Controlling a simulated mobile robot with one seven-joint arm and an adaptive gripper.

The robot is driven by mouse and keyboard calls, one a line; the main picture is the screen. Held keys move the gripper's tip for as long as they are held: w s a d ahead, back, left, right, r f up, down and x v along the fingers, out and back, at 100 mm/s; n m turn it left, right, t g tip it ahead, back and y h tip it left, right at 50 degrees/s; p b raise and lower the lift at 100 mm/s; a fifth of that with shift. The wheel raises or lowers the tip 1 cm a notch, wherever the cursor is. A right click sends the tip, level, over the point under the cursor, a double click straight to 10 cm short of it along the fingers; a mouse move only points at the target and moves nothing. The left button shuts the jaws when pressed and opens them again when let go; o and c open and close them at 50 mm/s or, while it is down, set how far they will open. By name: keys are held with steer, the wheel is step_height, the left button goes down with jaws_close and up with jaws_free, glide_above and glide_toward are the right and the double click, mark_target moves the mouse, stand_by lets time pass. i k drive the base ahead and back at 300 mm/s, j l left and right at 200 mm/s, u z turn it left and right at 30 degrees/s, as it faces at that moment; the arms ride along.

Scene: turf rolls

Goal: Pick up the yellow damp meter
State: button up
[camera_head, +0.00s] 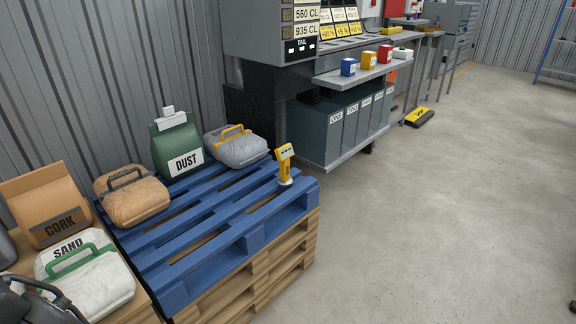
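The yellow damp meter (285,164) stands upright on a small pale foot near the right corner of the blue pallet (205,250). It has a dark display on its upper face. Nothing touches it from the sides, and the slats around it are bare. A dark grey shape with a curved black part shows at the lower left corner; I cannot tell for sure what it is. No gripper fingers show in this view.
A green DUST bag (176,145), a grey bag (236,148) and a brown bag (132,195) line the pallet's back edge. CORK (50,205) and SAND (85,275) bags sit at left. A grey machine (300,35) with a shelf (345,72) stands behind. The floor at right is clear.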

mark_target(283, 153)
steer(key=u, duration=2.3)
steer(key=z, duration=2.3)
steer(key=i+l, duration=0.15)
steer(key=l, duration=0.2)
steer(key=i+l+u, duration=0.1)
steer(key=l, duration=0.25)
steer(key=i+l, duration=0.2)
steer(key=l, duration=0.15)
steer(key=i+l+u, duration=0.1)
steer(key=l, duration=0.25)
